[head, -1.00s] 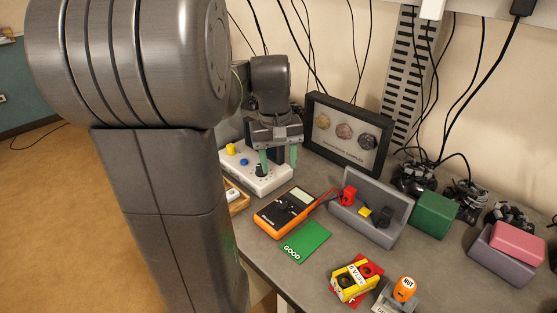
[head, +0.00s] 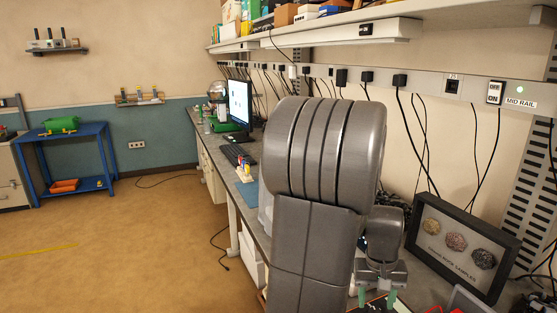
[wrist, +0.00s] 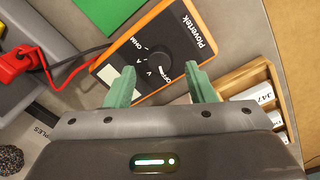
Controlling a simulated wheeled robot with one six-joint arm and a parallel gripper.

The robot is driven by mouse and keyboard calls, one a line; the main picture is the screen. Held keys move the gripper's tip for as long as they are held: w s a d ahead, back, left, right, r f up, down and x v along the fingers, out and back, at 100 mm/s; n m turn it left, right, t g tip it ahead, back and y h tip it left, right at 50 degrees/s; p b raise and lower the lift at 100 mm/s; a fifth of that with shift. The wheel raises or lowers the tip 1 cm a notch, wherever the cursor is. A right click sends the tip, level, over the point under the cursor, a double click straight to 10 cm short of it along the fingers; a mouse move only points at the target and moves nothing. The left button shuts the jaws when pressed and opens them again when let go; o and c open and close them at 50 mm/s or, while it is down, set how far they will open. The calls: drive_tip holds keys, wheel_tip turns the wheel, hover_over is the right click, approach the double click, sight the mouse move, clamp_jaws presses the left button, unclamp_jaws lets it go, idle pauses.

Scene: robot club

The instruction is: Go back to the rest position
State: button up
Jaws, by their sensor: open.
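My gripper (wrist: 162,88) is open and empty in the wrist view, its two green fingers apart. It points down over the bench, with the orange multimeter (wrist: 152,62) and its dial between and beyond the fingers. I cannot tell how high above the meter the fingers are. In the head view, my gripper (head: 376,299) shows at the lower edge, partly cut off, beside my large grey arm link.
A framed sample display (head: 458,242) stands right of my gripper. In the wrist view, a wooden tray (wrist: 252,82) lies right, a red plug (wrist: 18,64) and grey bin (wrist: 42,28) left, a green card (wrist: 108,14) above. The floor (head: 130,245) at left is open.

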sight(375, 311)
wheel_tip(375, 311, down, 3)
drive_tip(key=shift+d+f, duration=0.1)
idle(0.5)
